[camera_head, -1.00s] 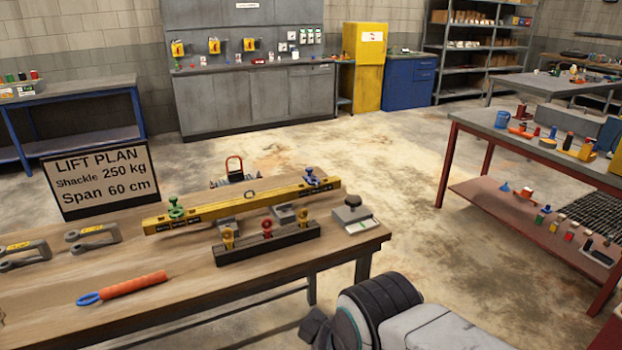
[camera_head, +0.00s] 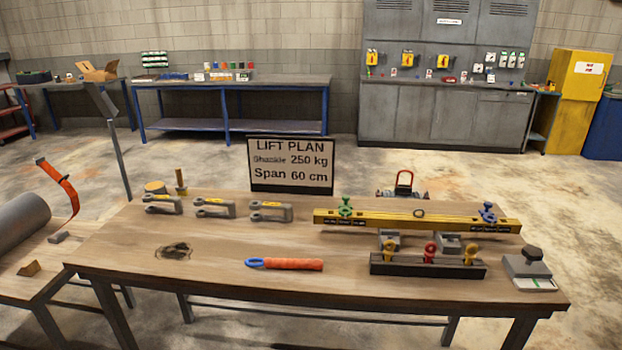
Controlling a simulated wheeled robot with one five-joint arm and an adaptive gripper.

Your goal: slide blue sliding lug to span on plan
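The blue sliding lug (camera_head: 488,213) sits on the yellow spreader beam (camera_head: 420,224), near its right end. A green lug (camera_head: 345,207) sits on the beam near its left end. The plan sign (camera_head: 290,164) stands at the back of the wooden table (camera_head: 215,264) and reads "LIFT PLAN, Shackle 250 kg, Span 60 cm". The scale marks on the beam are too small to read. My gripper is not in view.
A dark rack (camera_head: 428,267) with yellow and red eye bolts stands before the beam. A grey block with a knob (camera_head: 529,268) is at the right corner. Several shackles (camera_head: 270,211) and an orange-handled tool (camera_head: 285,264) lie left. The table's front middle is clear.

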